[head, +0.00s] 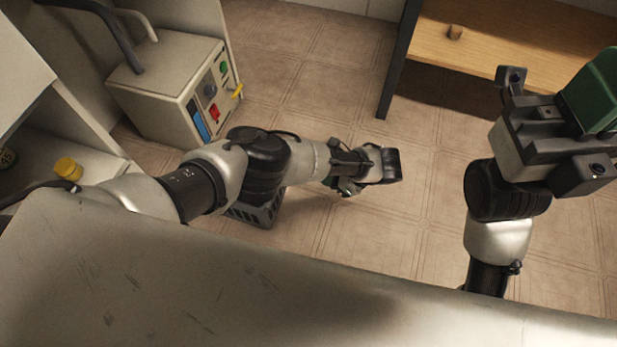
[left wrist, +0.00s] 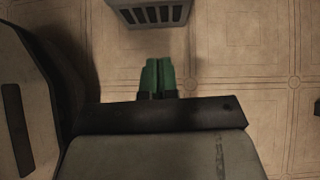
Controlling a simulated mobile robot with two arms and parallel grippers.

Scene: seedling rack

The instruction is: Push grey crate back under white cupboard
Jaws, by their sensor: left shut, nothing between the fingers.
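The grey crate (head: 262,212) with slatted sides stands on the floor, largely hidden under my left arm in the head view. Its slatted side also shows at the top of the left wrist view (left wrist: 152,15). The white cupboard (head: 20,75) is at the left. My right gripper (head: 592,100) is raised at the right, partly cut off, its opening unclear.
A pale box with coloured buttons (head: 165,95) stands on the floor beside the cupboard. A yellow object (head: 68,168) is on a pale surface at left. A wooden bench (head: 490,45) with a dark leg is at back right. The middle floor is clear.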

